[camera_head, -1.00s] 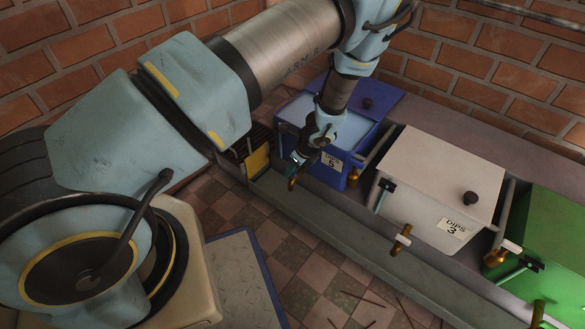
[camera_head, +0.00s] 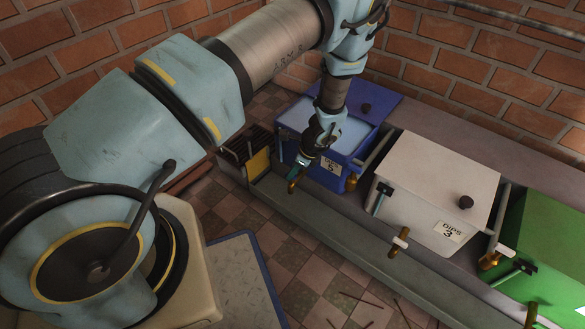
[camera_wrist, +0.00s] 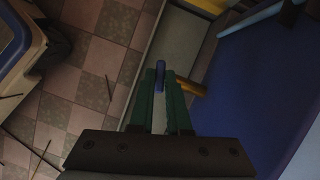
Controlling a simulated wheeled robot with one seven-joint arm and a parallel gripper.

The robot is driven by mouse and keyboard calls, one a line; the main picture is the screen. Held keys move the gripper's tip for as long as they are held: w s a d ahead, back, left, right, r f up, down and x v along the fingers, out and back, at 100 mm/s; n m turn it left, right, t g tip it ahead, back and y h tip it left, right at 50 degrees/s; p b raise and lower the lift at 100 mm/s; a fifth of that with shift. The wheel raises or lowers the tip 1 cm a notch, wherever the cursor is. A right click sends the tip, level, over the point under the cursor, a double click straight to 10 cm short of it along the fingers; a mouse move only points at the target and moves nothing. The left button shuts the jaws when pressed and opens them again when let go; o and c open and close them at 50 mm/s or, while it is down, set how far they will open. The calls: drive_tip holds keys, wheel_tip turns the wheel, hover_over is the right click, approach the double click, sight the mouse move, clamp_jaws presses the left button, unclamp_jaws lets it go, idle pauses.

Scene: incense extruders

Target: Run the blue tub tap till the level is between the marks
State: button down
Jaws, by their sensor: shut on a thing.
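The blue tub (camera_head: 352,138) stands at the left end of the row, its lid open at the back and pale liquid (camera_head: 345,125) inside. A label reading 5 is on its front. My gripper (camera_head: 296,178) is low at the tub's front left, at the brass tap (camera_head: 292,187). In the wrist view my gripper (camera_wrist: 162,85) is shut on the tap's blue handle (camera_wrist: 159,75), with the brass spout (camera_wrist: 190,86) just to the right. The blue tub wall (camera_wrist: 245,85) fills the right side there. The level marks cannot be made out.
A white tub (camera_head: 440,185) labelled 3 and a green tub (camera_head: 555,245) stand to the right, each with brass taps. A grey trough (camera_head: 340,235) runs along their front. A brick wall (camera_head: 490,65) is behind; thin sticks lie on the checkered floor (camera_head: 300,260).

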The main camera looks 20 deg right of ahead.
drive_tip(key=shift+n+y, duration=0.3)
drive_tip(key=shift+n, duration=0.4)
drive_tip(key=c, duration=0.9)
unclamp_jaws()
drive_tip(key=p+v, duration=0.3)
drive_tip(key=v, duration=0.8)
drive_tip(key=shift+w, duration=0.15)
